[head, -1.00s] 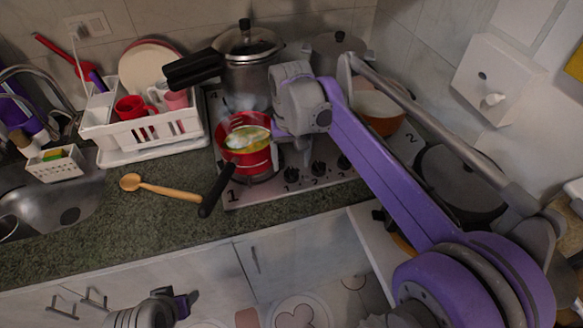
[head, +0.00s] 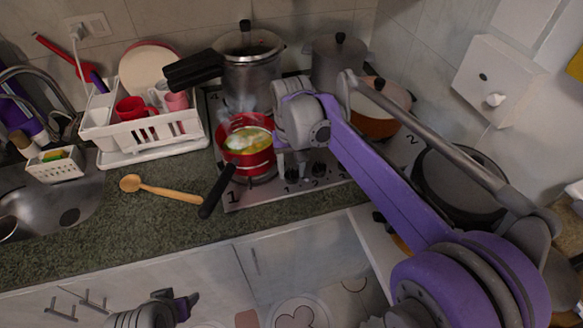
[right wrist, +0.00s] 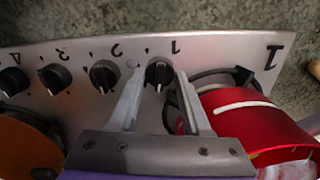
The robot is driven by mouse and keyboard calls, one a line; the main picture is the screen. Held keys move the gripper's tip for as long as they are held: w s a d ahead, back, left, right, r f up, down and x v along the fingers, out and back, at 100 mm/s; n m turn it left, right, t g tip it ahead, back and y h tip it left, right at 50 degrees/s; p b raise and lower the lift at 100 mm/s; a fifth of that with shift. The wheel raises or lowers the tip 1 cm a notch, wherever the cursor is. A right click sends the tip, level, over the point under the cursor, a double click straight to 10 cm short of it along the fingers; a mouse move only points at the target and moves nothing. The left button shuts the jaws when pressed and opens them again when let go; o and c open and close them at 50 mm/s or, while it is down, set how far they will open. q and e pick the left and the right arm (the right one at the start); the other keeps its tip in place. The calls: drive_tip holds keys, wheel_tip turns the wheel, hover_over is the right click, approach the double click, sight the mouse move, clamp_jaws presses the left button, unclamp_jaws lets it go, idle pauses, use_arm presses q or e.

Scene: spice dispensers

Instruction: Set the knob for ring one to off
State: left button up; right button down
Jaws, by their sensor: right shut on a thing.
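The knob for ring one (right wrist: 159,73) is a small black knob below the printed 1 on the stove's front strip. In the right wrist view my right gripper (right wrist: 160,79) has one finger on each side of it and is shut on it. In the head view the right gripper (head: 292,169) reaches down at the front left of the stove. A red pot (head: 247,160) with food stands over ring one (right wrist: 175,108), its black handle pointing to the front. My left gripper (head: 186,302) is low, below the counter edge; its jaws are unclear.
More knobs (right wrist: 104,75) sit in a row beside the gripped one. The red pot (right wrist: 262,124) is close beside the right finger. A wooden spoon (head: 160,189) lies on otherwise clear counter.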

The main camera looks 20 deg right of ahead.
sight(292, 172)
drive_tip(key=shift+n+p, duration=0.4)
drive_tip(key=shift+n, duration=0.5)
drive_tip(key=shift+c, duration=1.8)
unclamp_jaws()
wheel_tip(292, 172, up, 11)
drive_tip(key=p, duration=0.1)
drive_tip(key=shift+f, duration=0.1)
drive_tip(key=s+d+f+t+p, duration=0.1)
drive_tip(key=s+d+f+t, duration=0.1)
drive_tip(key=s+f, duration=0.4)
drive_tip(key=s+d+f+t+p, duration=0.2)
drive_tip(key=s+f, duration=0.5)
drive_tip(key=s, duration=0.8)
drive_tip(key=shift+d+f+m+t, duration=0.15)
drive_tip(key=shift+d+m+t, duration=0.2)
drive_tip(key=shift+t, duration=0.35)
